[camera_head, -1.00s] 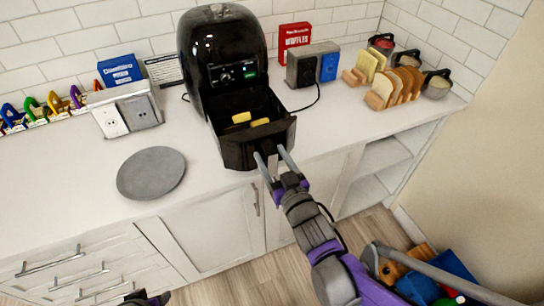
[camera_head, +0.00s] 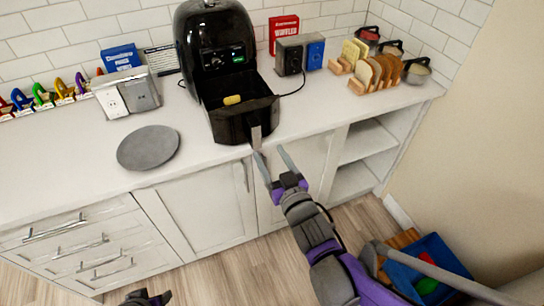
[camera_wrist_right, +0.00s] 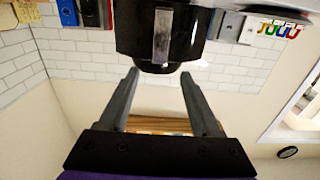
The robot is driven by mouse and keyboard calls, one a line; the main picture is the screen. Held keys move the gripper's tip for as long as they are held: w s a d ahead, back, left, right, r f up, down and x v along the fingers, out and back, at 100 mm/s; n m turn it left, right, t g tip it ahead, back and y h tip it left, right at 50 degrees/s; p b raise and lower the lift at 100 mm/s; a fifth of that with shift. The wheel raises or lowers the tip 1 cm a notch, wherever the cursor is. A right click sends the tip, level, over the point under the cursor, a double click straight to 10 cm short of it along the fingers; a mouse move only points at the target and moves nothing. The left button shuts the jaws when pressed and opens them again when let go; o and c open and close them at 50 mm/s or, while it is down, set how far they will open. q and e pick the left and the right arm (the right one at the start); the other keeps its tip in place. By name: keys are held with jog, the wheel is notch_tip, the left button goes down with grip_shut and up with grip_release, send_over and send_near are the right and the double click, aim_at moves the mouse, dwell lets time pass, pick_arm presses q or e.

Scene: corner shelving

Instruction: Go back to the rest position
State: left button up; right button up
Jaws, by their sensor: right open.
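My right gripper (camera_head: 269,152) is open and empty, in front of the counter and just below the air fryer drawer's handle (camera_head: 256,138). In the right wrist view my right gripper (camera_wrist_right: 158,74) has its fingers spread, with the drawer handle (camera_wrist_right: 162,36) beyond the fingertips. The black air fryer (camera_head: 217,45) stands on the counter with its drawer (camera_head: 232,125) pulled out. A yellow piece of food (camera_head: 232,100) shows in the drawer. A small part of my left gripper (camera_head: 148,298) shows at the bottom edge; its fingers cannot be made out.
A grey plate (camera_head: 148,147) lies on the white counter (camera_head: 60,150) left of the fryer. Bread slices (camera_head: 382,70) stand in a rack to the right. A blue bin (camera_head: 430,265) stands on the floor at lower right. Floor before the cabinets is clear.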

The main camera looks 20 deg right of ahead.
jog(key=shift+w+f, duration=0.1)
jog(key=shift+w, duration=0.1)
dwell(0.3)
jog(key=s+f+g+p, duration=0.1)
jog(key=s+f+g, duration=0.3)
jog(key=s, duration=0.5)
jog(key=s+f+g+p, duration=0.2)
jog(key=s+f+g, duration=0.3)
jog(key=s+g, duration=0.3)
jog(key=shift+s+d+f+g+h+p, duration=0.25)
jog(key=shift+s+d+g+h+p, duration=0.05)
jog(key=shift+s, duration=0.35)
